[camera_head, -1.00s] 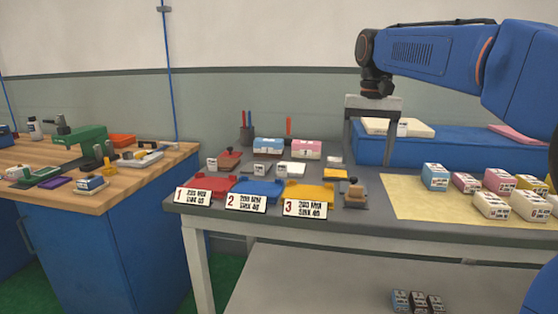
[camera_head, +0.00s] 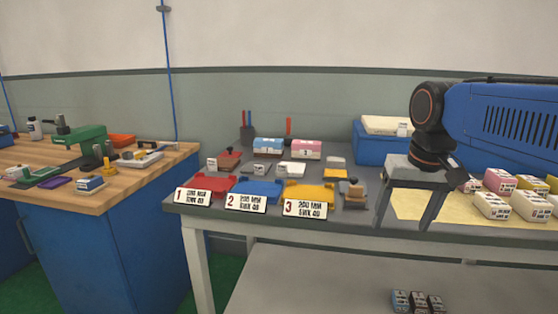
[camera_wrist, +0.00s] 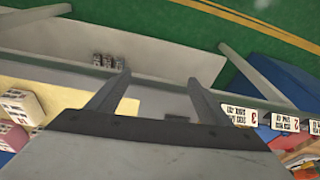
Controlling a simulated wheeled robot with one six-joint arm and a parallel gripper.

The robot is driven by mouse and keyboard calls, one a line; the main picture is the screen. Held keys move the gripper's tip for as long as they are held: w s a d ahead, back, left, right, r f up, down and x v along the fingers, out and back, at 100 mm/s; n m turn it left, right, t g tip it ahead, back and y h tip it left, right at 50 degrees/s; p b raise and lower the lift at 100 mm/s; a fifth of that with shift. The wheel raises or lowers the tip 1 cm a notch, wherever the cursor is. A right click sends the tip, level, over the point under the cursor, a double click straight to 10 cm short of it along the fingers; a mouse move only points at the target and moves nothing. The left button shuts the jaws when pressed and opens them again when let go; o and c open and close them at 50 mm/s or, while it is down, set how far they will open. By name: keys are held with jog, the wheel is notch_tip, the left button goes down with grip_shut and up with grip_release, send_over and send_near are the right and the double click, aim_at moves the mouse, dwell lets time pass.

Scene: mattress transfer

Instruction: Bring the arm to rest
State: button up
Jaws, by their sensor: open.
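My gripper (camera_head: 406,218) hangs from my blue arm at the right of the head view, its two grey fingers spread and pointing down. It appears in front of the grey table's (camera_head: 340,225) right half, beside the yellow mat (camera_head: 408,205). In the wrist view the fingers (camera_wrist: 158,82) are apart with nothing between them. Beyond them show the table edge and the lower shelf (camera_wrist: 150,55). My arm covers much of the blue box at the back right.
Red (camera_head: 210,187), blue (camera_head: 258,189) and yellow (camera_head: 309,194) trays with number cards 1, 2 and 3 stand along the table's front. Several small labelled boxes (camera_head: 491,205) sit on the mat. A wooden bench (camera_head: 100,198) with tools stands at left. Small dark boxes (camera_head: 418,301) lie on the lower shelf.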

jog(key=s+d+f+n+t, duration=0.1)
jog(key=s+d+f+t, duration=0.1)
jog(key=s+f, duration=1.2)
jog(key=shift+d+f, duration=0.15)
jog(key=shift+f, duration=0.65)
